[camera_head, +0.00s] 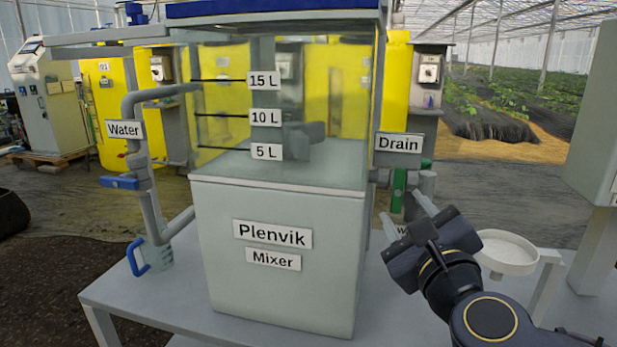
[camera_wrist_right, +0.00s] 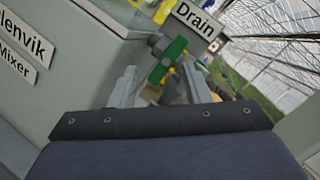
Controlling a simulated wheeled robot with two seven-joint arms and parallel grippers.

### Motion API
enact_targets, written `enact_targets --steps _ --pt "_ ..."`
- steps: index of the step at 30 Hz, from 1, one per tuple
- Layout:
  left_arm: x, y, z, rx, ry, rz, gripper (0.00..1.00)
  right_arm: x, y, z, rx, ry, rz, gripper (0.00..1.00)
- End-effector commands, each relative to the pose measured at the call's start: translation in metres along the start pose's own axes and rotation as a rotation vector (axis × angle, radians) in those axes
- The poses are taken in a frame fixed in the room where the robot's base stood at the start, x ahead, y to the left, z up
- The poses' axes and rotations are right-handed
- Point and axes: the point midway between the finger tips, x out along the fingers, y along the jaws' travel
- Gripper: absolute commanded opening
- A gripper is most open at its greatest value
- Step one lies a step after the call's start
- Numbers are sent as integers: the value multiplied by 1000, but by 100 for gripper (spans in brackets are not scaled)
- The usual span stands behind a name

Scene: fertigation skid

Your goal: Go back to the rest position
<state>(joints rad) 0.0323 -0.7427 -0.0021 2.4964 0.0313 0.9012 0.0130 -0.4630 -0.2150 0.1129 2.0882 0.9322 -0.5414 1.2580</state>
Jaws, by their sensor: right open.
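My right gripper (camera_head: 408,218) is at the right of the mixer in the head view, its fingers pointing up and away. It is open, with nothing between the fingers. In the right wrist view the spread fingers (camera_wrist_right: 160,85) show with a green handle (camera_wrist_right: 174,52) on the drain valve beyond them. The green handle also shows in the head view (camera_head: 398,188), below the Drain label (camera_head: 398,143). I cannot tell whether the fingers touch it; they look apart from it. My left gripper is not in view.
The Plenvik mixer tank (camera_head: 275,265) stands on a grey table (camera_head: 150,300). Water piping with a blue handle (camera_head: 120,183) is on its left, with a blue-handled jug (camera_head: 150,258) below. A white round dish (camera_head: 507,252) is right of my gripper, and a grey post (camera_head: 597,250) stands farther right.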

Motion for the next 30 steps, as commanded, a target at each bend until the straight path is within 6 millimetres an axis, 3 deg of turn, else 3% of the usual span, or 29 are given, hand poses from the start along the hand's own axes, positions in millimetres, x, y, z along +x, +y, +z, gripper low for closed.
enact_targets --steps 2,6,9,15,21,22,24,30 --pt "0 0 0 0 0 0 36 -20 10 -21 -316 -49 121 44" --pt "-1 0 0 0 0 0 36 -71 51 -73 -885 -145 401 44" --pt "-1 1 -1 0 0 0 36 -112 77 -114 -1192 -212 605 44" --pt "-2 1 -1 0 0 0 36 -178 108 -174 -1519 -330 917 44" --pt "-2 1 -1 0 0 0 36 -238 124 -216 -1692 -450 1184 44" --pt "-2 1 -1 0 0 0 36 -247 126 -222 -1709 -470 1223 44" --pt "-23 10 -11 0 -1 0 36 -246 111 -202 -1716 -480 1232 44" --pt "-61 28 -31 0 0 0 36 -241 82 -166 -1714 -480 1228 44"
